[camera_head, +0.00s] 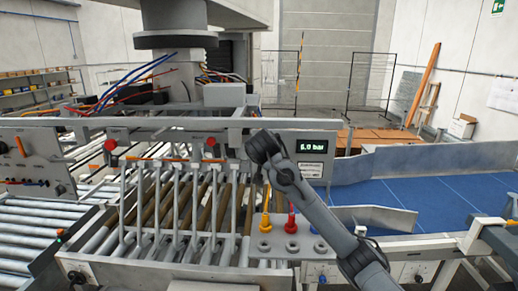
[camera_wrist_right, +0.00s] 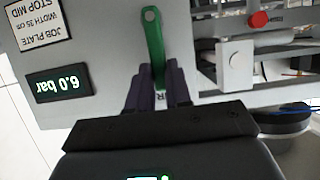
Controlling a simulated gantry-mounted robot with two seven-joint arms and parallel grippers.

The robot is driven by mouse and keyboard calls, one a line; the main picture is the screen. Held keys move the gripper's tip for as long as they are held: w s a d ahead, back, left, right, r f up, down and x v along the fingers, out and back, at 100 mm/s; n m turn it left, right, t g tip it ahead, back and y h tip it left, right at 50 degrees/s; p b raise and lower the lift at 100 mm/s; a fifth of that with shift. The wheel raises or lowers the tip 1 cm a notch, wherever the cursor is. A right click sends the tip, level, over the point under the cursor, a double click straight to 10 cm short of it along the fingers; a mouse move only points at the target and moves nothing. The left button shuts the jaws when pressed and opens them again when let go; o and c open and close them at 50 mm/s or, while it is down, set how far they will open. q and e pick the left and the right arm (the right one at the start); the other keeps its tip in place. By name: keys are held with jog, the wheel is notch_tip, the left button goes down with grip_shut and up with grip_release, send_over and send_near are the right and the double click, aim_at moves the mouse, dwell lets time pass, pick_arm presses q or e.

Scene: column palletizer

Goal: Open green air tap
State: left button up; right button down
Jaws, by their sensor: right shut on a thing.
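The green air tap handle (camera_wrist_right: 154,42) shows in the right wrist view as a narrow lever with a round, holed end at the top of the picture. It lies roughly upright in that picture against the grey panel. My right gripper (camera_wrist_right: 157,78) is shut on the lever's lower part, one dark finger on each side. Part of a label, ending in "R", shows between the fingers. In the head view my right arm covers the tap and the gripper. My left gripper is not in view.
A pressure display (camera_head: 312,147) beside my right wrist reads 6.0 bar. It appears upside down in the wrist view (camera_wrist_right: 61,84). Red buttons (camera_head: 211,143) sit on the beam to the left. Yellow (camera_head: 265,222) and red (camera_head: 291,218) plugs stand below. A blue belt (camera_head: 430,205) runs right.

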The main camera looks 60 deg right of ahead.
jog(key=shift+f, duration=0.1)
dwell(0.3)
jog(key=c, duration=1)
grip_release()
jog(key=shift+c, duration=0.2)
jog(key=b+v, duration=0.2)
jog(key=v, duration=0.9)
jog(key=shift+b, duration=0.4)
jog(key=shift+w, duration=0.1)
